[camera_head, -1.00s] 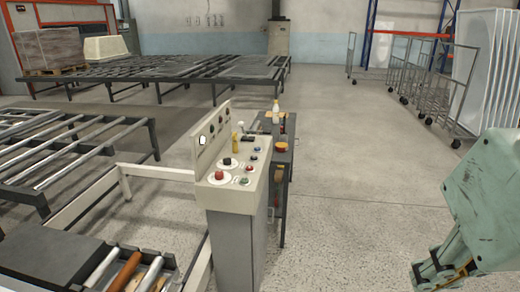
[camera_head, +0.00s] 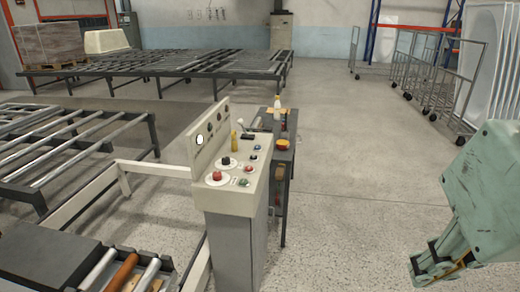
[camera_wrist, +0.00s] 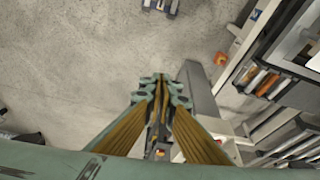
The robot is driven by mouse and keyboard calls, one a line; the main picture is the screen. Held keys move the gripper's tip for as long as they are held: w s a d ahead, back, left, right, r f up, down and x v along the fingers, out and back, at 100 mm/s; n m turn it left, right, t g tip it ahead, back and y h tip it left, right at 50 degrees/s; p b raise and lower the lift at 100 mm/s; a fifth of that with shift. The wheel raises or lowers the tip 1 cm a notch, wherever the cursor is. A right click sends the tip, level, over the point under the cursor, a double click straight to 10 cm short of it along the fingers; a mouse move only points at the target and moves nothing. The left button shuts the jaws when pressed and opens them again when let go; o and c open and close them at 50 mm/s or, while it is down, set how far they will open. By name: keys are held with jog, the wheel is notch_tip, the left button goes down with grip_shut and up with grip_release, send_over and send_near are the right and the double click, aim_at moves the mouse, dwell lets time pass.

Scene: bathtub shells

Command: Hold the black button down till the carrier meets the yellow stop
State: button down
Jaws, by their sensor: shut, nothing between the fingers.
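The grey control console (camera_head: 236,195) stands in the middle of the head view. On its sloped top are a large black button (camera_head: 225,161) and a large red button (camera_head: 217,176), each on a white disc, with smaller coloured buttons to the right. A small upright yellow object (camera_head: 235,141) stands near the back of the panel. I cannot pick out the carrier or the yellow stop for sure. My gripper (camera_head: 428,268) is low at the right, well apart from the console, with floor between. In the wrist view its fingertips (camera_wrist: 161,82) are together and empty.
Roller tables (camera_head: 75,150) fill the left, with a roller section (camera_head: 125,272) at the bottom left. A dark side table (camera_head: 277,150) with a bottle stands behind the console. Wire carts (camera_head: 440,80) stand at the back right. The floor right of the console is clear.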

jog(key=shift+w+r, duration=0.1)
jog(key=w+a+r+h+p, duration=0.1)
jog(key=w+r+h+p, duration=0.2)
jog(key=w, duration=1.8)
jog(key=w+a+r+h+p, duration=0.1)
jog(key=w+r+p, duration=0.35)
jog(key=w, duration=1.55)
jog(key=w+a+f+n+t+p, duration=0.1)
jog(key=w+a+f+p, duration=0.1)
jog(key=w+a+f, duration=0.5)
jog(key=w+a+n+t+p, duration=0.1)
jog(key=w+a+p, duration=0.25)
jog(key=w, duration=0.75)
jog(key=w+a+f+n+t+p, duration=0.1)
jog(key=w+a+f, duration=0.5)
jog(key=a, duration=0.2)
jog(key=w+a+f+t+p, duration=0.1)
jog(key=w+a+f, duration=0.4)
jog(key=a, duration=0.3)
jog(key=shift+w+a+f+n, duration=0.2)
jog(key=shift+w+f+n, duration=0.2)
jog(key=shift+f, duration=0.15)
jog(key=shift+f, duration=0.15)
